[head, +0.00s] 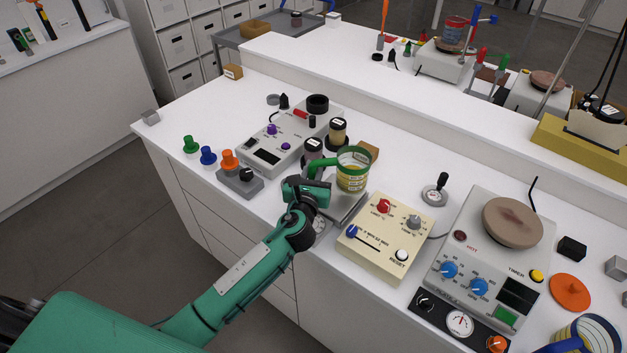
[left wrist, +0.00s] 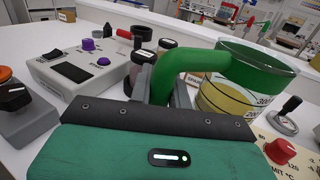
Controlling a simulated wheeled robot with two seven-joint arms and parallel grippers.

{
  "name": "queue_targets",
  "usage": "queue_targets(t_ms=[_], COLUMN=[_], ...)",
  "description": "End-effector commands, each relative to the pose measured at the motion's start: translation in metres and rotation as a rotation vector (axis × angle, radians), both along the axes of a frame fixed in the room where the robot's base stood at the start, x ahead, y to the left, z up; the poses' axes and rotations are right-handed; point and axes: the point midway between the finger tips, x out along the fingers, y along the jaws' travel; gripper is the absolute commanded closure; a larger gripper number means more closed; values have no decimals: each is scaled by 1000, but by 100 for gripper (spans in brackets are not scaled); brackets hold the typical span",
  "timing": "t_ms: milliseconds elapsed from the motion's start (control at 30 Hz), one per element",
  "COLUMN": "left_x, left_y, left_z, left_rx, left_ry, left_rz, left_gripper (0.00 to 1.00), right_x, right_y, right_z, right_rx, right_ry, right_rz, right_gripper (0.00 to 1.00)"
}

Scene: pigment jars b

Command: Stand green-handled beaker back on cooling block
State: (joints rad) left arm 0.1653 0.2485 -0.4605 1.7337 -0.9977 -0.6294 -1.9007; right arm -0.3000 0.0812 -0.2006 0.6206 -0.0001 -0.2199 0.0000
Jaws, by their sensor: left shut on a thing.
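The green-handled beaker (head: 353,172) is clear, with a green rim band, graduation marks and yellow liquid. It stands about upright, and it also shows in the left wrist view (left wrist: 236,100). My left gripper (head: 316,188) is shut on its green handle, at the beaker's left side; the fingers (left wrist: 168,90) show around the handle in the left wrist view. A grey metal slab (head: 346,207), seemingly the cooling block, lies directly below the beaker, partly hidden by beaker and gripper. I cannot tell whether the beaker's base touches it. My right gripper is out of view.
A cream control box (head: 384,240) with red and blue knobs stands close right of the beaker. Dark-lidded jars (head: 337,132) stand close behind it. A grey device (head: 275,147) is at left, a hotplate (head: 490,260) at right. A blue-handled beaker (head: 596,335) is at bottom right.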

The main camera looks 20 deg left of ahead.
Motion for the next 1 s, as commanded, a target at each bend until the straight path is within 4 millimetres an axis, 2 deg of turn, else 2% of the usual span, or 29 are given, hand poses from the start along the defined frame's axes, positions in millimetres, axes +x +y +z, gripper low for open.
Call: queue_targets(t_ms=[100,200,600,633,733,1000], left_x=[0,0,0,0,0,0], left_y=[0,0,0,0,0,0], left_z=[-22,-33,-38,-40,-39,-38], left_rx=[0,1,0,1,1,1], left_ry=[4,2,0,2,2,2], left_rz=[1,0,-1,-1,-1,0], left_gripper=[100,100,100,79,60,60], right_x=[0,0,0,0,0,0], right_y=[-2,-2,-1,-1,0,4], right_z=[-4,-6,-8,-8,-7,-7], right_rx=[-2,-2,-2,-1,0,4], right_ry=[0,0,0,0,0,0], right_rz=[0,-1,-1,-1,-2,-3], right_gripper=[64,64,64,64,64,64])
